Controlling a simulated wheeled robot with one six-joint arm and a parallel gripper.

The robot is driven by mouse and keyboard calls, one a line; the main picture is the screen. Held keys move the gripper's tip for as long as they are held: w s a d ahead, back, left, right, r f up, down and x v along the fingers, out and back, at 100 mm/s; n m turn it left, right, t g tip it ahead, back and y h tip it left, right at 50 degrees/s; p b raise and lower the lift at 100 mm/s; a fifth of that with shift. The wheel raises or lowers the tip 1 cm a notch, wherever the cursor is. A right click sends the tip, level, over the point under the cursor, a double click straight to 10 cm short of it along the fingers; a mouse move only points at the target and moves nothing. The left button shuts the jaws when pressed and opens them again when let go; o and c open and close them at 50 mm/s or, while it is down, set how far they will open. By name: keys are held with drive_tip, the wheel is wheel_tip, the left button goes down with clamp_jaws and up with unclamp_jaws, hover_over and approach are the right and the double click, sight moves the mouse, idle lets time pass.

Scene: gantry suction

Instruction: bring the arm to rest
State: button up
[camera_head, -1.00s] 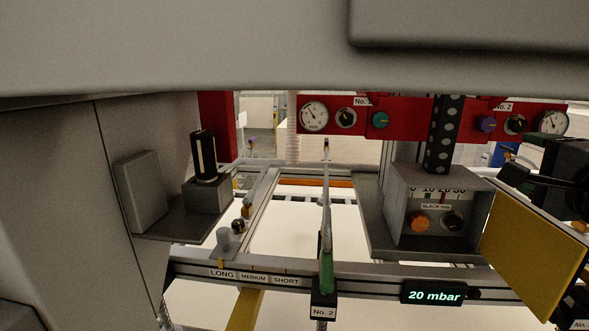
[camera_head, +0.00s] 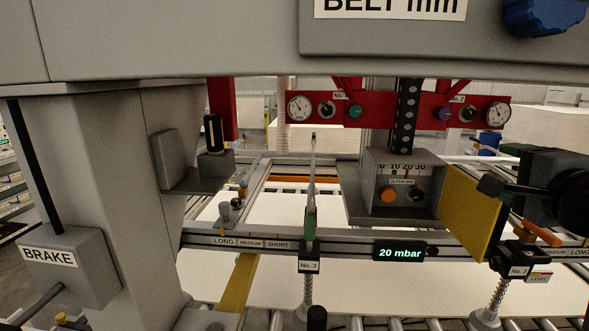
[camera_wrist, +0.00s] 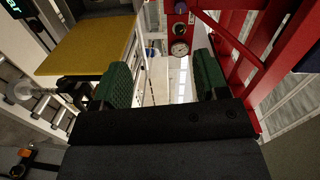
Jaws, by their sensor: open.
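My gripper (camera_wrist: 163,80) shows in the wrist view with its two green-padded fingers wide apart. Nothing is between the fingers; the gap looks past them to a pale floor and a gauge. A red frame stands close to the right finger (camera_wrist: 208,74), and a yellow plate (camera_wrist: 90,45) lies beyond the left finger (camera_wrist: 118,85). I cannot tell from the picture whether either finger touches anything.
A grey beam (camera_head: 180,45) crosses the top of the head view. A red gauge panel (camera_head: 385,112), a slack box (camera_head: 405,190), a yellow plate (camera_head: 468,210) and a "20 mbar" display (camera_head: 400,251) stand ahead. A BRAKE box (camera_head: 65,268) is at left, rollers along the bottom.

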drive_tip(key=a+f+n+g+y+b, duration=0.1)
drive_tip(key=a+f+n+g+b, duration=0.4)
drive_tip(key=f, duration=0.7)
drive_tip(key=a+f+n+g+y+b, duration=0.25)
drive_tip(key=a+f, duration=0.45)
drive_tip(key=f, duration=0.6)
drive_tip(key=a+f+n+g+y+b, duration=0.1)
drive_tip(key=a+f+n+g+b, duration=0.3)
drive_tip(key=f, duration=0.8)
drive_tip(key=s+a+f+n+g+h+b, duration=0.1)
drive_tip(key=s+a+f+n+b, duration=0.1)
drive_tip(key=f, duration=0.4)
drive_tip(key=s+a+f+n+g+h+b, duration=0.1)
drive_tip(key=s+a+f+n+b, duration=0.1)
drive_tip(key=f, duration=0.5)
drive_tip(key=s+n, duration=0.1)
drive_tip(key=n, duration=0.1)
drive_tip(key=shift+a+n+h, duration=0.35)
